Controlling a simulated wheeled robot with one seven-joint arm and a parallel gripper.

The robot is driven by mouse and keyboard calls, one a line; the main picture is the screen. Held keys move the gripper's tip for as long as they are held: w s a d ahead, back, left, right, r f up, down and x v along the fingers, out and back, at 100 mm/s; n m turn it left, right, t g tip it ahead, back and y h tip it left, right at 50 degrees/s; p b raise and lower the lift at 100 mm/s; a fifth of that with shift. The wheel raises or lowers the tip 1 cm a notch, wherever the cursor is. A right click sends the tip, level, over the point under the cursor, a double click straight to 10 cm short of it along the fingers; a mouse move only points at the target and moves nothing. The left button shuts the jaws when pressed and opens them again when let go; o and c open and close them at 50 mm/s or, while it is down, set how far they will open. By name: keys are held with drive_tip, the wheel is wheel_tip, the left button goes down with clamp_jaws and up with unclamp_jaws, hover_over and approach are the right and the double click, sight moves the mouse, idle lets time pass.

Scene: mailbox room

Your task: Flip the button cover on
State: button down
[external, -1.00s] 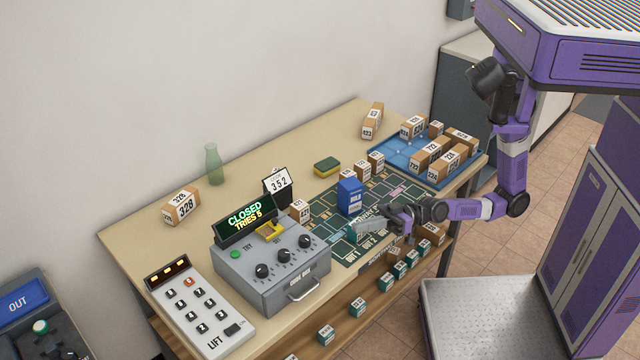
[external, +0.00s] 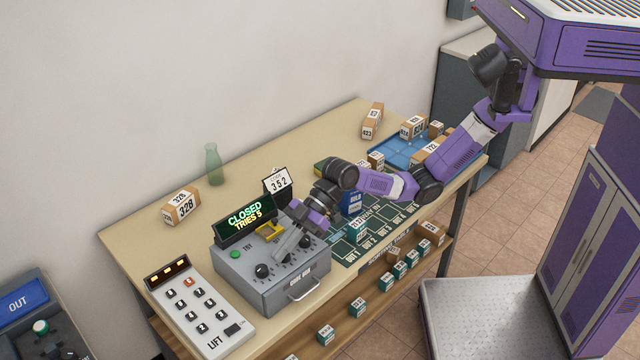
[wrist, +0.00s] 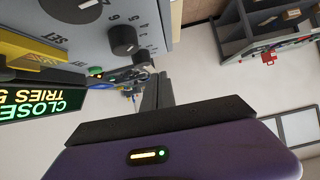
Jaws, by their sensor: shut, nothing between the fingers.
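The yellow cover (external: 270,230) sits on top of the grey control box (external: 255,285), in front of its display (external: 245,216), which reads CLOSED TRIES 5. In the wrist view the yellow cover (wrist: 35,52) is at the left edge, near the letters SET; only part of it shows, and I cannot tell how far it is tilted. My gripper (external: 280,256) is shut and empty, low over the box's top, just right of the cover and near the dials. I cannot tell whether it touches anything. A green button (external: 235,254) is on the box, left of the cover.
Black dials (external: 262,271) stand on the box. A white LIFT keypad (external: 205,310) lies to its left. A card reading 352 (external: 279,181) stands behind, close to my wrist. A blue box (external: 352,203) is under my arm.

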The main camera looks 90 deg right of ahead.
drive_tip(key=w+d+r+g+h+p, duration=0.1)
drive_tip(key=w+d+r+g+h, duration=0.1)
drive_tip(key=w+d+r+h, duration=0.3)
wheel_tip(320, 180, up, 5)
drive_tip(key=m+g+h+p, duration=0.1)
drive_tip(key=g, duration=0.2)
hover_over(266, 230)
drive_tip(key=shift+s+d+f, duration=0.1)
drive_tip(key=shift+s+d, duration=0.35)
drive_tip(key=shift+f, duration=0.1)
drive_tip(key=p+x, duration=0.1)
drive_tip(key=x, duration=0.8)
drive_tip(key=shift+f+p, duration=0.2)
drive_tip(key=shift+p, duration=0.1)
drive_tip(key=shift+f, duration=0.3)
drive_tip(key=shift+s+d+f+p, duration=0.25)
drive_tip(key=shift+s+d+p, duration=0.15)
drive_tip(key=shift+s+d, duration=0.25)
drive_tip(key=shift+s+d+f+p, duration=0.2)
drive_tip(key=shift+s+d+p, duration=0.25)
drive_tip(key=shift+s, duration=0.4)
